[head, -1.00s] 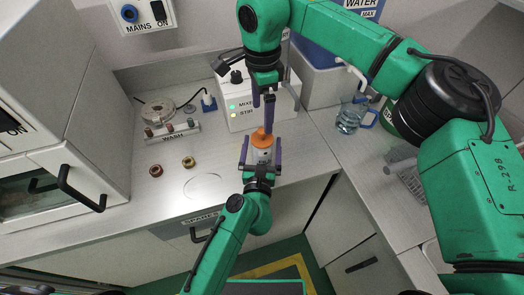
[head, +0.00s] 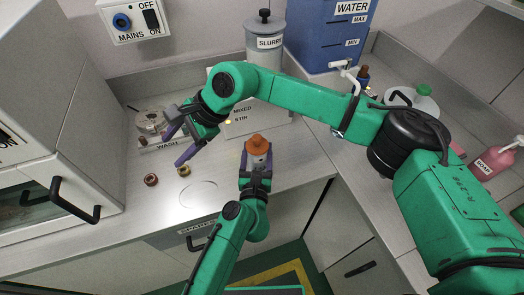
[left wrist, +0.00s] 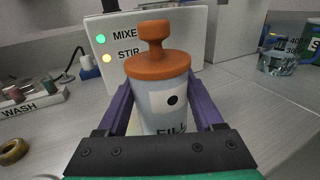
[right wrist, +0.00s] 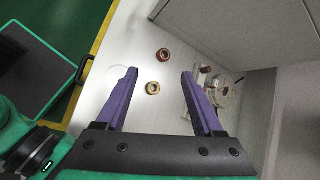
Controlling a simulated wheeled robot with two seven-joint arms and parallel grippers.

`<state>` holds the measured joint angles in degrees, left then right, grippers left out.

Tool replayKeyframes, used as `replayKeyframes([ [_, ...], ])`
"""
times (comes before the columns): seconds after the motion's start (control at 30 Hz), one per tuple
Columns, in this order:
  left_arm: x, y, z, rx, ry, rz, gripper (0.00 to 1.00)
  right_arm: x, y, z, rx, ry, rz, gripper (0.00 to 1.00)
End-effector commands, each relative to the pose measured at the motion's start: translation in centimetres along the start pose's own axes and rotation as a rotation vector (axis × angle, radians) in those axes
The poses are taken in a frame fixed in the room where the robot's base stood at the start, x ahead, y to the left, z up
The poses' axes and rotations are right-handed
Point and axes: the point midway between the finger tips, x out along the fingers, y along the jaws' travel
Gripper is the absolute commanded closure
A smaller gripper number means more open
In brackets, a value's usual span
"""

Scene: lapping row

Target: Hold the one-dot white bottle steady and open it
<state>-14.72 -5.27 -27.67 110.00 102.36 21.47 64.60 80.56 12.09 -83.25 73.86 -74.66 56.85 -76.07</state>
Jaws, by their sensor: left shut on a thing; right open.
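The white bottle (head: 259,160) stands upright at the counter's front, with an orange knobbed lid (head: 257,143) on its mouth. The left wrist view shows the bottle (left wrist: 160,103) close up, with one black dot, part of a printed word and the orange lid (left wrist: 157,64) resting on top. My left gripper (head: 257,158) is shut around the bottle's body, one purple finger on each side. My right gripper (head: 172,150) is open and empty, left of the bottle and above the counter. It also shows empty in the right wrist view (right wrist: 158,72).
A brass ring (head: 184,171) and a red-brown ring (head: 151,180) lie on the counter left of the bottle. The mixer box (head: 247,122) stands behind it, with a slurry canister (head: 264,42) and blue water tank (head: 326,35) farther back. A marked circle (head: 199,195) is bare.

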Motion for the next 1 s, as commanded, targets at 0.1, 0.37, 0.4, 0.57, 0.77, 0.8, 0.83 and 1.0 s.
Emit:
replayKeyframes([
  [0.1,0.0,0.0,0.0,0.000,0.000,0.000,1.00,1.0,-1.3,8.0,-0.032,-0.312,-0.237,0.31],
  [0.37,0.0,0.0,0.0,0.000,-0.001,0.000,1.00,-7.3,-6.0,14.7,0.244,-0.696,-0.870,0.31],
  [0.4,0.0,0.0,0.0,0.000,-0.001,0.000,1.00,-8.9,-6.4,14.0,0.324,-0.709,-0.962,0.31],
  [0.57,0.0,0.0,0.0,0.000,-0.001,0.000,1.00,-13.7,-5.9,7.6,0.716,-0.613,-1.259,0.31],
  [0.77,0.0,0.0,0.0,0.000,-0.001,0.000,1.00,-14.6,1.5,-2.8,1.241,-0.217,-1.367,0.31],
  [0.8,0.0,0.0,0.0,0.000,-0.001,0.000,1.00,-14.3,3.5,-4.4,1.325,-0.124,-1.349,0.31],
  [0.83,0.0,0.0,0.0,0.000,-0.001,0.000,1.00,-14.2,5.0,-5.3,1.376,-0.062,-1.331,0.31],
  [1.0,0.0,0.0,0.0,0.000,-0.001,0.000,1.00,-13.6,10.5,-7.7,1.531,0.166,-1.239,0.31],
])
